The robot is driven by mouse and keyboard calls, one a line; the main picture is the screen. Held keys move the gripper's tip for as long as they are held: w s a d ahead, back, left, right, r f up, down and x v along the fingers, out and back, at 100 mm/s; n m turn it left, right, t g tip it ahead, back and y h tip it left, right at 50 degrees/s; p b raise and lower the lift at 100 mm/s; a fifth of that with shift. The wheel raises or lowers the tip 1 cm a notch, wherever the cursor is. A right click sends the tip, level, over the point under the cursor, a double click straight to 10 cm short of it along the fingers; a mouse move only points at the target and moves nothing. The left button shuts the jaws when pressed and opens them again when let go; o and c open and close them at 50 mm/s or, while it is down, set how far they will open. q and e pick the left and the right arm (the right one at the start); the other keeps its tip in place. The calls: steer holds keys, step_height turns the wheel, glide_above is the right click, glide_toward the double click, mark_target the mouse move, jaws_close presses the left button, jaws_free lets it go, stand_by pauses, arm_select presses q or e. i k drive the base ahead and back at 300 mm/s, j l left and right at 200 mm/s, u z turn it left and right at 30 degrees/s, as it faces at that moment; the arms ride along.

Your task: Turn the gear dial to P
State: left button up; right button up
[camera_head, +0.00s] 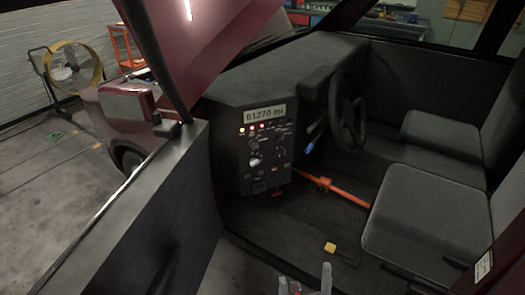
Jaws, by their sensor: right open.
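The dark centre console (232,165) of the car carries a display (265,113) reading 61270 mi, with lit lamps and several small knobs below it. A pale round knob (254,161) sits on the console's lower half; it may be the gear dial, but its letters and pointer are too small to read. My right gripper (305,281) shows at the bottom edge, open, below and to the right of the console and well apart from it. Nothing shows between its fingers. My left gripper is not in view.
The open car door (150,215) fills the lower left. A steering wheel (348,110) is right of the console, with grey seats (420,215) at the right. An orange bar (345,192) crosses the footwell. A yellow block (330,248) lies on the car floor.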

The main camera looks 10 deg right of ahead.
mark_target(254, 162)
steer(key=i+l+z, duration=0.1)
steer(key=i+z, duration=0.35)
steer(key=i+j+z, duration=0.1)
steer(key=i+z, duration=0.35)
